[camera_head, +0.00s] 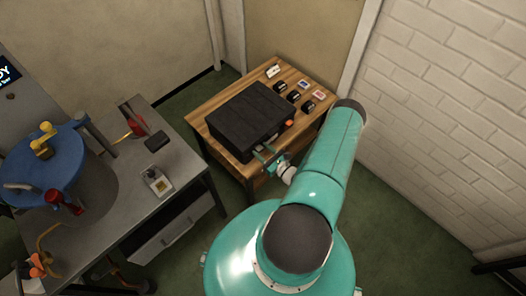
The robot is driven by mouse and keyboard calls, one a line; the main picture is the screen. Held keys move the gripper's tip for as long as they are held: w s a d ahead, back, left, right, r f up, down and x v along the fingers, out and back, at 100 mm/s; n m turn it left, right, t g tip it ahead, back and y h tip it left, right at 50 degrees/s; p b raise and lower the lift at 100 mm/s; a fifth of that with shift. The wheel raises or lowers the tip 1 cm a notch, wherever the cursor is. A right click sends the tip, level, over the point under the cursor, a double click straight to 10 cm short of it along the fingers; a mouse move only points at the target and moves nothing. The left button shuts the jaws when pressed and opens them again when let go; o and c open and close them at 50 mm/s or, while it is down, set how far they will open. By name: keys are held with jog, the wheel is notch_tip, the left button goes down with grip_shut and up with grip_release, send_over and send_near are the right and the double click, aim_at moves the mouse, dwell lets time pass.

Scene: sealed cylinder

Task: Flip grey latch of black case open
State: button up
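The black case (247,117) lies closed and flat on the wooden table (211,131). My gripper (264,157) is at the case's front edge, low on the side facing me. Its small teal fingers are close to the case, but I cannot tell whether they touch it. The fingers are too small to show whether they are open or shut. The grey latch cannot be made out; the case's front side is mostly out of sight or behind the gripper. A small orange part (289,123) shows at the case's right edge.
Several small black and coloured items (293,96) lie along the table's right side, with a white item (273,71) at the back. A white brick wall (450,110) stands at right. A grey workbench (120,215) with a blue drum (45,170) stands at left.

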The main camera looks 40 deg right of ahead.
jog(key=c, duration=0.7)
jog(key=shift+s+f, duration=0.1)
jog(key=shift+s, duration=0.05)
jog(key=shift+s+f+t, duration=0.3)
jog(key=shift+f+t, duration=0.05)
jog(key=shift+t, duration=0.7)
jog(key=shift+s+f+t, duration=0.3)
jog(key=shift+f+t, duration=0.1)
jog(key=shift+t, duration=0.6)
jog(key=shift+s+f+t, duration=0.3)
jog(key=shift+f+t, duration=0.05)
jog(key=shift+t, duration=0.7)
jog(key=o, duration=1)
jog(key=shift+c, duration=0.2)
jog(key=shift+r, duration=0.1)
